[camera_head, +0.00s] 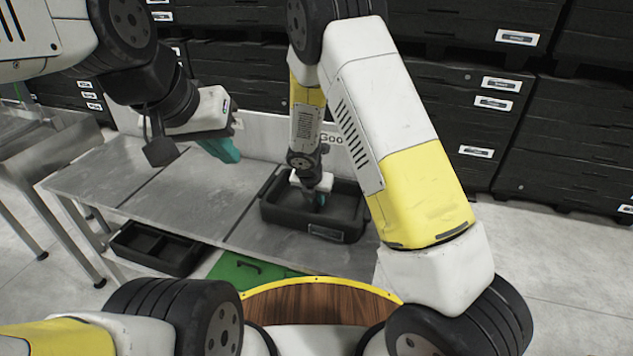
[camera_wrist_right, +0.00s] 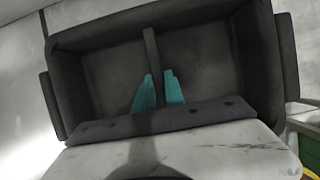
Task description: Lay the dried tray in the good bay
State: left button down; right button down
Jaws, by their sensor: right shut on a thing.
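The black tray (camera_head: 273,212) is at the right part of the metal bench, in front of the partly hidden sign reading "Goo" (camera_head: 331,140). I cannot tell whether it rests on the bench or hangs just above. My right gripper (camera_head: 318,200) reaches down into it. In the right wrist view the tray (camera_wrist_right: 262,60) shows a middle divider, and the teal fingers of the right gripper (camera_wrist_right: 159,92) are shut on this divider. My left gripper (camera_head: 229,154) is above the bench's middle, away from the tray; its finger gap is not clear.
Another black tray (camera_head: 155,250) with compartments sits low at the bench's front left. A green surface with a handle (camera_head: 240,271) lies in front. The bench (camera_head: 175,190) is bare at the left and middle. Black crates (camera_head: 440,110) are stacked behind.

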jog(key=shift+f, duration=0.1)
jog(key=c, duration=1.4)
grip_release()
